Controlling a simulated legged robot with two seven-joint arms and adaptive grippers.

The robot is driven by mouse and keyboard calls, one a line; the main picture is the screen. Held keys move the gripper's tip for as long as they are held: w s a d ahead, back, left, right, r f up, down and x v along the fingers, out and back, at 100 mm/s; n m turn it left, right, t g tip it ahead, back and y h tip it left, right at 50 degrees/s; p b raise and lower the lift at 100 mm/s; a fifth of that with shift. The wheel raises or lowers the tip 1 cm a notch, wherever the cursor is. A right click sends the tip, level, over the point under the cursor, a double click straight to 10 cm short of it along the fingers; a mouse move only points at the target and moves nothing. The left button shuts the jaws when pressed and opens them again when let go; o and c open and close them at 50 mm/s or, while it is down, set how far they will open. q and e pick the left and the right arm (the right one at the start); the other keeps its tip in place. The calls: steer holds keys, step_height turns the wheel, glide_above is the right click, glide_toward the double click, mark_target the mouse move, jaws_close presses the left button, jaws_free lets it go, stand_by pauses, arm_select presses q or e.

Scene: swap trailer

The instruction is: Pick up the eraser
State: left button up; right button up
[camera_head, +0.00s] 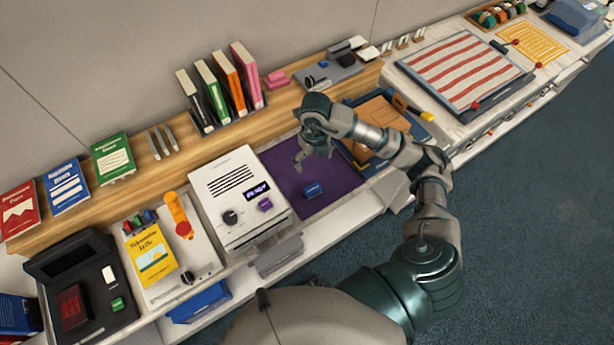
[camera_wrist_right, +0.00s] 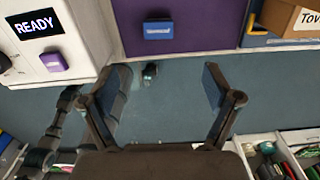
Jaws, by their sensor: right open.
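A small blue block with a pale label, which looks like the eraser (camera_head: 314,190), lies on the purple mat (camera_head: 345,186) in the head view. It also shows in the right wrist view (camera_wrist_right: 158,29), near the top edge, with the label too small to read surely. My right gripper (camera_head: 312,157) is open and empty above the mat, behind and a little left of the block in the head view. In the right wrist view its two fingers are spread apart, with the block beyond them and nothing between them. My left gripper is not in view.
A white device (camera_head: 226,180) reading READY stands close left of the mat. A blue tray (camera_head: 421,132) with a brown box or folder (camera_head: 378,122) lies to the right.

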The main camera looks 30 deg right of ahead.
glide_toward(313, 188)
steer(key=f, duration=0.5)
steer(key=shift+w+d+f+p, duration=0.1)
steer(key=shift+w+d+p, duration=0.05)
steer(key=shift+d+p, duration=0.2)
steer(key=f, duration=0.2)
steer(key=a+f, duration=0.1)
steer(key=f, duration=0.1)
steer(key=shift+s+f+p, duration=0.2)
steer(key=shift+p, duration=0.2)
steer(key=shift+w+f, duration=0.1)
steer(key=shift+f, duration=0.2)
steer(key=shift+d, duration=0.1)
steer(key=c, duration=1.1)
